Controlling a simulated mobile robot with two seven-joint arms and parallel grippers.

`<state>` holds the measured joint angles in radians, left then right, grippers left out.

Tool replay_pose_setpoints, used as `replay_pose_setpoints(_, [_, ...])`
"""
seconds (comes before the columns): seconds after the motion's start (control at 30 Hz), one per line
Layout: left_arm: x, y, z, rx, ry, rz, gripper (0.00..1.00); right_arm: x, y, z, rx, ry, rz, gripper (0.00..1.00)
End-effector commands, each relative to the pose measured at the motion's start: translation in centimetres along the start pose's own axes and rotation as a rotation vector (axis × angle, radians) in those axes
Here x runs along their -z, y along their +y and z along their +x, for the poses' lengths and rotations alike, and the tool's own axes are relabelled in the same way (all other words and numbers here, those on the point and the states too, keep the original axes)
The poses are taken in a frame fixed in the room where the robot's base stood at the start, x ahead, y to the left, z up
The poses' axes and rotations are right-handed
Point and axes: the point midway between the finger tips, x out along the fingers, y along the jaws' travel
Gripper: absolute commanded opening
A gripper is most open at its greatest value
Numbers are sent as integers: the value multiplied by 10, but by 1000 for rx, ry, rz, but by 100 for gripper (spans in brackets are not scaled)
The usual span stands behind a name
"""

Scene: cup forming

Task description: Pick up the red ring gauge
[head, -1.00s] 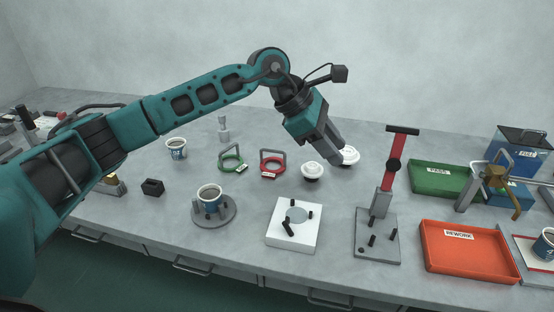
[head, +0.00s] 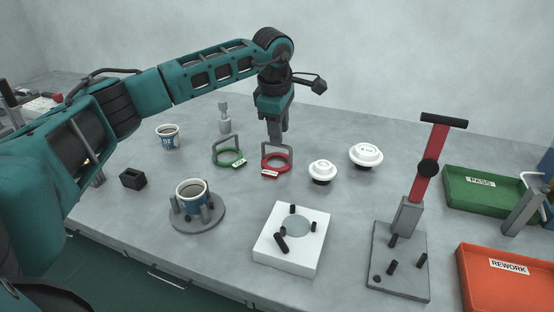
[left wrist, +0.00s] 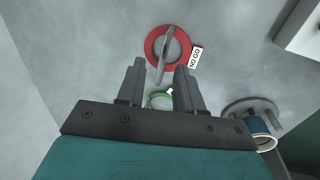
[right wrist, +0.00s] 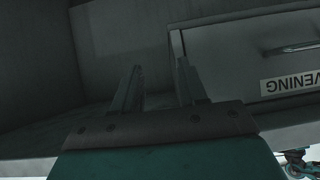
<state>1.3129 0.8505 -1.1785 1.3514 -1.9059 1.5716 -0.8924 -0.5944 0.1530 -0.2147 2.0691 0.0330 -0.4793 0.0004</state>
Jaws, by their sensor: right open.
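The red ring gauge (head: 276,165) lies on the bench with a grey handle standing over it. In the left wrist view the red ring gauge (left wrist: 168,47) carries a "NO GO" tag, and its handle crosses the ring. My left gripper (head: 277,138) points down above and behind the gauge in the head view. In the left wrist view my left gripper (left wrist: 160,78) is open and empty, with the gauge beyond its fingertips. My right gripper (right wrist: 158,75) is open and empty near a drawer front below the bench; it is outside the head view.
A green ring gauge (head: 229,158) lies just left of the red one. White lids (head: 321,170) stand to its right. A cup on a round fixture (head: 198,215), a white block fixture (head: 290,245) and a red-armed stand (head: 400,260) are nearer the front. The green PASS tray (head: 485,190) is right.

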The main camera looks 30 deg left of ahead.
Motion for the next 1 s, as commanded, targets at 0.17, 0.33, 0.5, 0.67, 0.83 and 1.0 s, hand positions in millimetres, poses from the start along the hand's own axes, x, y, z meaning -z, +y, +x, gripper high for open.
replay_pose_setpoints(0.17, [0,-1,11,1,0,1,36,0,0,1,1,2,0,42])
replay_pose_setpoints(0.33, [1,-5,36,3,0,0,36,-4,0,4,1,4,0,42])
replay_pose_setpoints(0.5, [1,-5,54,1,-2,1,36,-6,0,6,1,5,1,42])
replay_pose_setpoints(0.67, [1,-4,55,-1,-1,1,36,-5,0,5,1,6,1,42])
replay_pose_setpoints(0.83, [1,-4,54,-1,-2,1,24,-5,0,5,1,6,3,42])
replay_pose_setpoints(1.0, [1,-4,54,-1,-2,0,8,-5,0,6,0,6,3,42])
